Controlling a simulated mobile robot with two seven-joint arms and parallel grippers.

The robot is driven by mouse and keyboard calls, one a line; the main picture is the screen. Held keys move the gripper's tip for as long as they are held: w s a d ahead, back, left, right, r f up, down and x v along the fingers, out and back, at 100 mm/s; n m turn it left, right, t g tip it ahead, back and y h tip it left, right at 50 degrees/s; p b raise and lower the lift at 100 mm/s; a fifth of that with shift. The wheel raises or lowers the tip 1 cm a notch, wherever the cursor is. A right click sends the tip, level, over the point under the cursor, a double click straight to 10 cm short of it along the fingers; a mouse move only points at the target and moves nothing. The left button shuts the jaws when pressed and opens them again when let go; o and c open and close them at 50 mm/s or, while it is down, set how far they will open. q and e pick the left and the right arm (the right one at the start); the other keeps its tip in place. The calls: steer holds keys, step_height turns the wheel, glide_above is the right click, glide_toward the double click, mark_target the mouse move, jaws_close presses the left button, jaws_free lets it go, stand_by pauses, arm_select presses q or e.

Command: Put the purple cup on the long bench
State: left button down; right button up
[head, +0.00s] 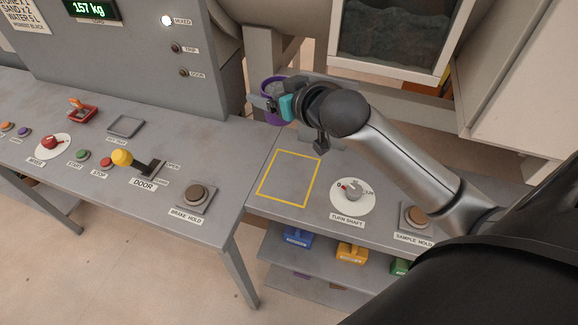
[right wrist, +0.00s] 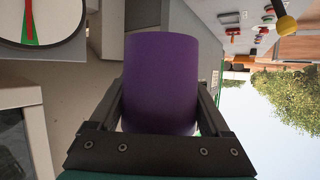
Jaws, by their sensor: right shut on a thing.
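The purple cup (head: 269,84) is at the back of the benches in the head view, with greyish stuff showing inside its rim. My right gripper (head: 268,104) is shut on it; the cup also fills the middle of the right wrist view (right wrist: 161,80), between the two dark fingers. The cup appears held up in the air near the back edge of the bench. A grey bench top (head: 225,150) with controls runs along the left, and another grey bench top (head: 250,207) with a yellow square outline adjoins it on the right. My left gripper is not in view.
The yellow square (head: 290,178) is empty. A turn-shaft dial (head: 352,195), a sample-hold button (head: 417,217), a brake-hold button (head: 196,195) and a yellow-knobbed door lever (head: 122,158) stand on the benches. Coloured blocks (head: 298,238) sit on a shelf below.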

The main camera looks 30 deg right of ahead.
steer(key=shift+s+d+f+p, duration=0.15)
steer(key=shift+s+d+f, duration=0.05)
steer(key=shift+d, duration=0.25)
steer(key=shift+s+d+f+p, duration=0.15)
steer(key=shift+d, duration=0.25)
steer(key=shift+d+f, duration=0.15)
steer(key=shift+f, duration=0.2)
steer(key=b, duration=0.4)
glide_above(283, 170)
step_height(283, 170, down, 15)
steer(key=shift+d+f, duration=0.1)
steer(key=shift+f, duration=0.05)
steer(key=shift+f+b, duration=0.55)
steer(key=shift+f, duration=1.55)
steer(key=shift+f, duration=0.2)
steer(key=o, duration=1.2)
steer(key=shift+c, duration=0.2)
steer(key=shift+r, duration=0.1)
